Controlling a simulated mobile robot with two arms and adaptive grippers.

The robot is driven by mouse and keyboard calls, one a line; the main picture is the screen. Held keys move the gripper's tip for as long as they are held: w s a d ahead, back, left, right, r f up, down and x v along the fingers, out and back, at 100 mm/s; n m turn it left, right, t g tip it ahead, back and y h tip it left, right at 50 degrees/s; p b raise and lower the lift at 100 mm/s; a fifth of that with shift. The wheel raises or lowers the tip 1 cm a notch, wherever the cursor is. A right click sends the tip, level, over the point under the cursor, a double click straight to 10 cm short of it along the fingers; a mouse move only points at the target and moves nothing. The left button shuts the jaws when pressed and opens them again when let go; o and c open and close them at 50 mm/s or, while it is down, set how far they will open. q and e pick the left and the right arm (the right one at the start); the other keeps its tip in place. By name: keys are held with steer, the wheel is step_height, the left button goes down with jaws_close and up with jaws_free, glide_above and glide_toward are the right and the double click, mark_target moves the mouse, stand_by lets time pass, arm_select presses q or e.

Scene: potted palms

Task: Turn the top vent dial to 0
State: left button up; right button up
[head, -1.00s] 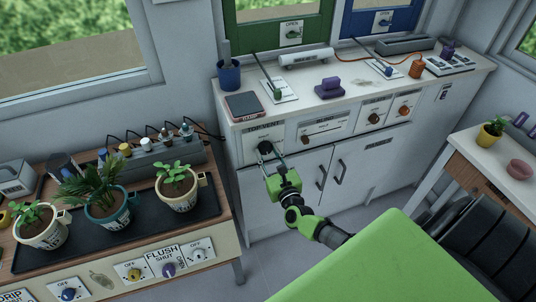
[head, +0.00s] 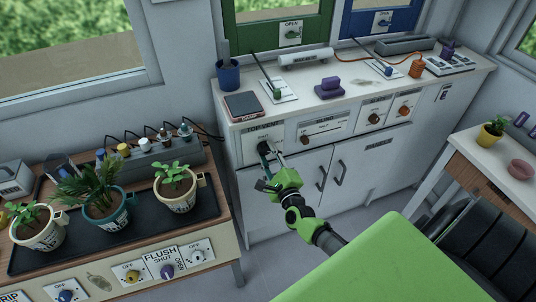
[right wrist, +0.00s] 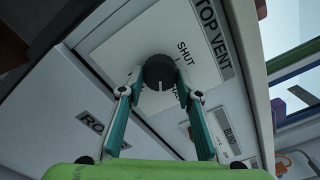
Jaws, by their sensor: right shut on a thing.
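The top vent dial (right wrist: 159,70) is a dark round knob on a white panel, under the TOP VENT label (right wrist: 211,33). In the right wrist view, a pale mark on the dial points toward the bottom of the picture. SHUT is printed beside it, and other print nearby is partly hidden. In the head view the dial (head: 264,149) is largely covered by my fingers. My right gripper (right wrist: 158,80) is shut on the dial, with one teal finger on each side. The right gripper also shows in the head view (head: 268,153). My left gripper is not in view.
The dial is on the front of a white cabinet (head: 290,190) with door handles below. Other dials and a slider (head: 306,139) are to its right. A wooden bench with potted plants (head: 176,187) stands left. A green surface (head: 375,265) fills the lower right.

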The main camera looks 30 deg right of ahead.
steer(key=n, duration=0.6)
steer(key=shift+n+p, duration=0.3)
steer(key=shift+p, duration=0.05)
steer(key=n, duration=0.3)
steer(key=shift+r+n, duration=0.1)
steer(key=shift+n, duration=0.2)
steer(key=n+p, duration=0.1)
steer(key=n, duration=0.2)
steer(key=shift+n, duration=0.3)
steer(key=n+p, duration=0.1)
steer(key=n, duration=0.9)
steer(key=shift+a, duration=0.1)
steer(key=shift+n, duration=0.3)
steer(key=o, duration=1.1)
steer(key=shift+o, duration=0.2)
